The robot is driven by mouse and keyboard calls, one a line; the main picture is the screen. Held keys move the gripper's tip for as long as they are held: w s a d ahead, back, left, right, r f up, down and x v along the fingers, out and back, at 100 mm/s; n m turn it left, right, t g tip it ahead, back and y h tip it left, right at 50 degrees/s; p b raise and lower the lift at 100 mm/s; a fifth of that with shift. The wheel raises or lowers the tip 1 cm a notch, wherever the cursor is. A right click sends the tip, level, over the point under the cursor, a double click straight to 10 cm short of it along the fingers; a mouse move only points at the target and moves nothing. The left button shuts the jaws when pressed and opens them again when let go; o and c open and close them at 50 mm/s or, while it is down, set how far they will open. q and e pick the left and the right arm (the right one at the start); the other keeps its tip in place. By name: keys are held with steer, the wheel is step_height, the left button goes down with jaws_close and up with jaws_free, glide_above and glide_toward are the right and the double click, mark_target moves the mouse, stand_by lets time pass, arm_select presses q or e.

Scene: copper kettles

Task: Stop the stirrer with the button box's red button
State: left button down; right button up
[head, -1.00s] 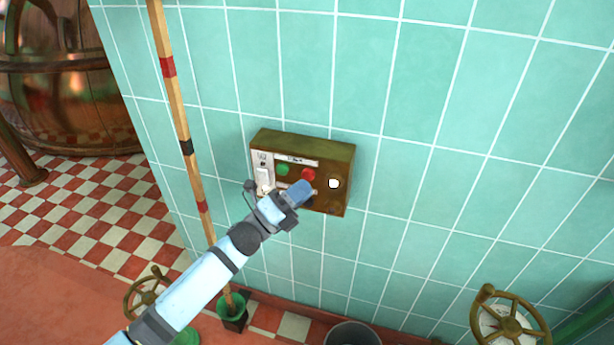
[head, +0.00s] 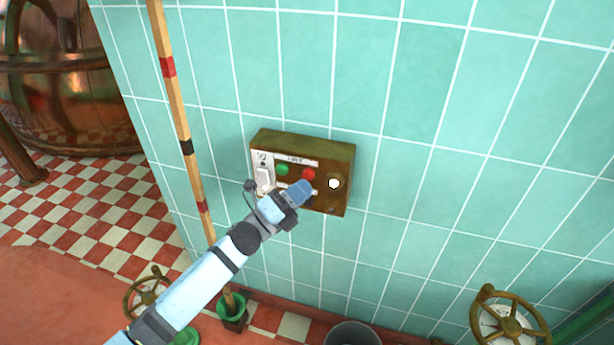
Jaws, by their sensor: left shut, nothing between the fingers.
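The button box (head: 344,163) is a brown, box-shaped panel on the green tiled wall, in the middle of the head view. Its red button (head: 309,174) is right of the green button (head: 282,169). A white lamp (head: 334,183) glows at the right and a pale switch (head: 263,178) is at the left. My left gripper (head: 303,189) is shut and empty. Its tips show in front of the box, just below the red button in the picture. I cannot tell whether they touch the box. My right gripper is not in view.
A wooden pole (head: 184,130) with red and black bands stands left of the box, its foot in a green holder (head: 231,309). Handwheels (head: 511,327) and a bucket (head: 352,335) are low down. A copper kettle (head: 65,100) stands far left. The wall right of the box is clear.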

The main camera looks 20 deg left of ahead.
arm_select(q)
steer(key=shift+w, duration=0.15)
steer(key=shift+w, duration=0.25)
steer(key=shift+w+b, duration=0.35)
steer(key=shift+w, duration=0.1)
stand_by(0.6)
stand_by(0.3)
steer(key=shift+s, duration=0.85)
steer(key=s+p, duration=0.1)
steer(key=s, duration=0.4)
steer(key=shift+a+p, duration=0.1)
steer(key=shift+p, duration=0.2)
stand_by(0.4)
